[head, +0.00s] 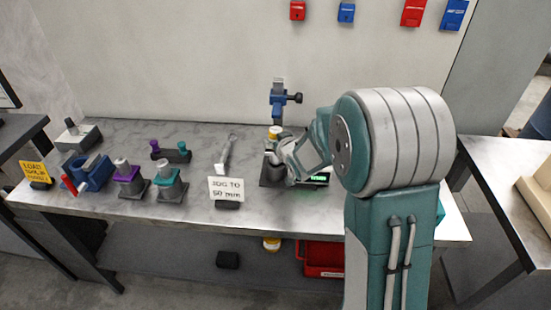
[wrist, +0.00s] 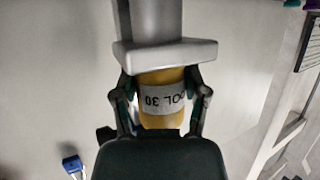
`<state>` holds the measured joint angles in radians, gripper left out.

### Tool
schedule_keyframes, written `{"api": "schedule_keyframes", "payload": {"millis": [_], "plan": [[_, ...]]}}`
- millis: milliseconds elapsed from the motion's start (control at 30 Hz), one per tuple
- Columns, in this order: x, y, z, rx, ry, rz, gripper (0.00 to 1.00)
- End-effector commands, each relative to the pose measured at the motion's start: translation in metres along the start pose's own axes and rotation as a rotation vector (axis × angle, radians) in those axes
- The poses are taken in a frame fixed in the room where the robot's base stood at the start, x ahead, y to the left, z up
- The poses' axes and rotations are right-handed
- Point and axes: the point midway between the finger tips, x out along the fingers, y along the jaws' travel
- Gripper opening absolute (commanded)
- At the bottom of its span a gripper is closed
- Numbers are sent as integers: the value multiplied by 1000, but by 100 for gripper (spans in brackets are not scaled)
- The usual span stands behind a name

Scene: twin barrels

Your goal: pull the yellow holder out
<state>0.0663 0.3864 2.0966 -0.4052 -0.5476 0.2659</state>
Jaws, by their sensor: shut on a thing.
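The yellow holder (wrist: 160,122) sits between my two dark fingers in the wrist view, with a white label that reads upside down, partly "OOL 30". A grey block meets its upper end there, and my palm hides its lower end. In the head view a small yellow part (head: 274,131) shows just above my gripper (head: 276,152), over a dark stand on the bench. My gripper (wrist: 162,98) is shut on the yellow holder, one finger on each side. My arm hides part of the stand in the head view.
A blue post clamp (head: 279,101) stands just behind. A sign reading "JOG TO 50 mm" (head: 226,188) stands to the left. Purple (head: 130,180) and teal (head: 167,182) holders stand further left. A red bin (head: 322,259) is on the lower shelf.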

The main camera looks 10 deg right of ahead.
Motion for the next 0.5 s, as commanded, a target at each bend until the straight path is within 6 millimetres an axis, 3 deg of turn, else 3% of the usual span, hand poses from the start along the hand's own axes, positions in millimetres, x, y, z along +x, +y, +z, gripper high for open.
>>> {"api": "schedule_keyframes", "payload": {"millis": [500], "plan": [[-8, 0, -22, -1, 6, 0, 0]]}}
